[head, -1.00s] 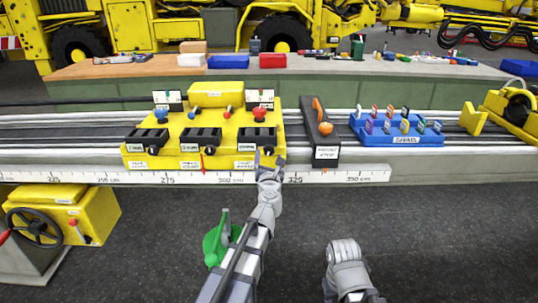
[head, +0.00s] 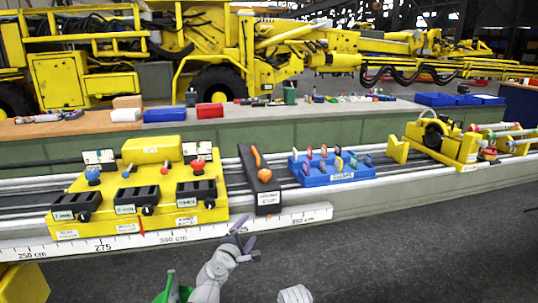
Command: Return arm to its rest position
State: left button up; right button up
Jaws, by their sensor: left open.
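My left gripper (head: 243,246) is in the lower middle of the head view, at the end of my grey left arm. Its two purple-grey fingers are spread apart with nothing seen between them. It shows in front of and below the white measuring ruler (head: 171,238), over the dark floor. Only a rounded grey piece of my right arm shows at the bottom edge; the right gripper is out of view. A green part (head: 168,290) shows beside my left arm, mostly cut off.
A yellow control box (head: 140,207) with black slots and coloured knobs sits on the rails. Beside it are a black box with an orange lever (head: 261,181), a blue shims tray (head: 335,172) and a yellow carriage (head: 440,140). Dark floor (head: 430,255) lies clear at lower right.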

pick_arm(q)
jog(key=s+d+f+m+g+h, duration=0.1)
jog(key=s+d+f+m+g, duration=0.3)
jog(key=f+m, duration=0.45)
jog(key=s+a+f+m+g+y, duration=0.3)
jog(key=s+a+f+m+g, duration=0.25)
jog(key=s, duration=0.35)
jog(key=s+a+f+m+g+y, duration=0.3)
jog(key=s+a+f+m+g, duration=0.25)
jog(key=s, duration=0.35)
jog(key=s+d+m+g, duration=0.1)
jog(key=s+d+m, duration=0.3)
jog(key=d, duration=0.6)
notch_tip(320, 180, up, 17)
jog(key=s+p, duration=0.1)
jog(key=p, duration=1.5)
jog(key=shift+s+d+f+n+y, duration=0.2)
jog(key=shift+d+n+y, duration=0.1)
jog(key=shift+n+y, duration=0.15)
jog(key=shift+c, duration=0.4)
